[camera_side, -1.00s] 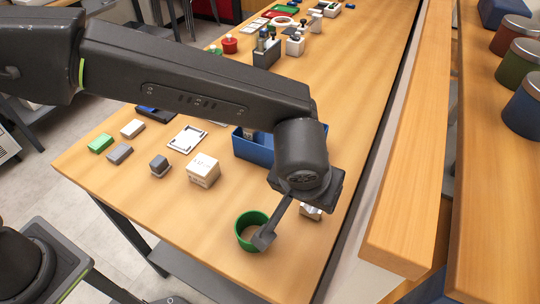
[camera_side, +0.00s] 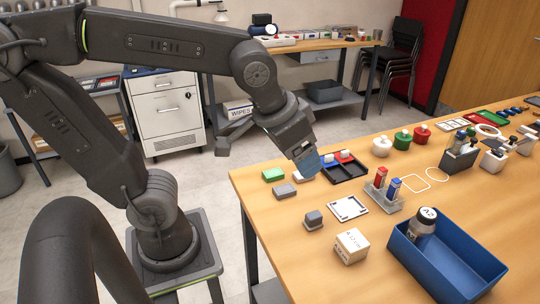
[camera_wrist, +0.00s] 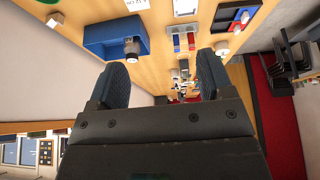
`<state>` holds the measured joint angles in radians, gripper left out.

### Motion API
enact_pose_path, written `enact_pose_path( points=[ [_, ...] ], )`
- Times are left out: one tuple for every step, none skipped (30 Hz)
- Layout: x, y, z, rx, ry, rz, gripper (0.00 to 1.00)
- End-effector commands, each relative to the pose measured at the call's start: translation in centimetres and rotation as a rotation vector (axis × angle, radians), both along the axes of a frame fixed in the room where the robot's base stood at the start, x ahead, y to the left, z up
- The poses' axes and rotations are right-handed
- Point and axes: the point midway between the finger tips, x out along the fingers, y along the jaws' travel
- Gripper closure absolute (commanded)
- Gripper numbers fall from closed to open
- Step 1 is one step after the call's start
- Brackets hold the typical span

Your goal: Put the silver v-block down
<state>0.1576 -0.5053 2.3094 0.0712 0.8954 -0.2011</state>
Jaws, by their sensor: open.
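I cannot pick out a silver v-block for certain. A flat grey block (camera_side: 286,190) and a darker grey block (camera_side: 313,218) stand on the wooden table (camera_side: 380,290) near its left edge. No V-groove is clear on either. My gripper (camera_side: 307,162) is over the table's far left part in the side view, by the black tray (camera_side: 342,168). It partly hides a pale block (camera_side: 302,177) behind the grey one. In the wrist view my gripper (camera_wrist: 163,85) has its two fingers wide apart, with nothing held between them.
A green block (camera_side: 273,174) lies at the left edge. A white cube (camera_side: 351,246), a white plate (camera_side: 349,208) and a grey rack (camera_side: 383,197) with red and blue pieces stand nearer.

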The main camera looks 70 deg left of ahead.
Motion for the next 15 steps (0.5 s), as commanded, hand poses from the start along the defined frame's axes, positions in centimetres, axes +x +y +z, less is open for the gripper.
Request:
enact_pose_path(
  points=[
    [-1.4, 1.1, -0.2, 0.0, -0.016, 0.009, 0.26],
    [-2.0, 1.6, -0.4, 0.003, -0.022, 0.007, 0.26],
    [-2.8, 2.1, -0.7, 0.006, -0.028, 0.005, 0.26],
    [-3.3, 2.3, -0.9, 0.008, -0.033, 0.003, 0.26],
    [-3.7, 2.6, -1.1, 0.011, -0.036, 0.002, 0.26],
    [-4.1, 2.8, -1.3, 0.013, -0.04, 0.0, 0.26],
    [-4.3, 2.9, -1.4, 0.014, -0.042, -0.002, 0.26],
    [-4.5, 3.0, -1.5, 0.015, -0.044, -0.003, 0.26],
    [-4.7, 3.0, -1.6, 0.016, -0.046, -0.004, 0.26],
    [-4.8, 3.1, -1.6, 0.017, -0.045, -0.006, 0.26],
    [-4.8, 3.1, -1.7, 0.017, -0.045, -0.007, 0.26],
    [-4.8, 3.1, -1.7, 0.018, -0.045, -0.008, 0.26],
    [-4.8, 3.1, -1.7, 0.018, -0.045, -0.008, 0.26],
    [-4.8, 3.1, -1.7, 0.018, -0.045, -0.008, 0.26],
    [-4.8, 3.1, -1.7, 0.018, -0.045, -0.008, 0.26]
  ],
)
